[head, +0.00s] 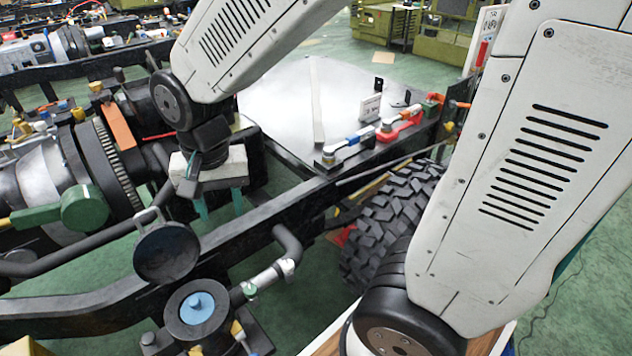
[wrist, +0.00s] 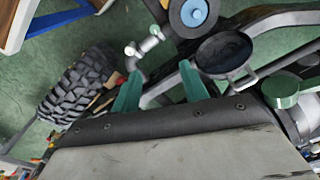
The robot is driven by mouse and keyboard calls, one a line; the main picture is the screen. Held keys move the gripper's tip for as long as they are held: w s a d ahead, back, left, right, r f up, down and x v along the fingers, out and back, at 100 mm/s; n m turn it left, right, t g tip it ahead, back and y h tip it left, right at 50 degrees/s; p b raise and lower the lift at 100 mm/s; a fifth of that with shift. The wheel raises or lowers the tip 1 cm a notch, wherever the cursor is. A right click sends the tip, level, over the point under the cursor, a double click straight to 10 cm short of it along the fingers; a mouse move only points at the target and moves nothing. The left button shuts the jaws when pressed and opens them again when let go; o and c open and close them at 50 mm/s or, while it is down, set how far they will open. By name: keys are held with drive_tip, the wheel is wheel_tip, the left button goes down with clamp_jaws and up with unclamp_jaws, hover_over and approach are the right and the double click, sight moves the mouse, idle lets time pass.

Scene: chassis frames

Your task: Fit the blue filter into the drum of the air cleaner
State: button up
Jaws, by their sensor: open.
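The blue filter (head: 197,306) sits inside the round dark drum (head: 172,318) of the air cleaner, low in the head view. Its blue end with a small central knob faces up, inside a grey ring. How deep it sits I cannot tell. The filter (wrist: 194,12) and drum (wrist: 174,22) also show at the top of the wrist view. A dark round lid (head: 165,254) hangs open beside the drum, and shows in the wrist view (wrist: 224,53). My gripper (head: 219,204) is open and empty, above the frame and apart from the filter. Its teal fingers (wrist: 160,84) point towards the drum side.
A black chassis rail (head: 330,190) runs beside the drum. A pipe with a silver joint (head: 270,275) lies right of it. A big tyre (head: 395,215) stands beyond the rail. The engine (head: 60,180) with a green cylinder (head: 85,204) is at left.

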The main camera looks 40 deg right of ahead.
drive_tip(key=s+d+r+n, duration=0.2)
drive_tip(key=s+d+r, duration=0.2)
drive_tip(key=s, duration=0.3)
drive_tip(key=s+d+r+n, duration=0.3)
drive_tip(key=s+d+r, duration=0.1)
drive_tip(key=s, duration=0.3)
drive_tip(key=shift+s+d+r+t, duration=0.25)
drive_tip(key=shift+s+d+t, duration=0.1)
drive_tip(key=shift+d, duration=0.45)
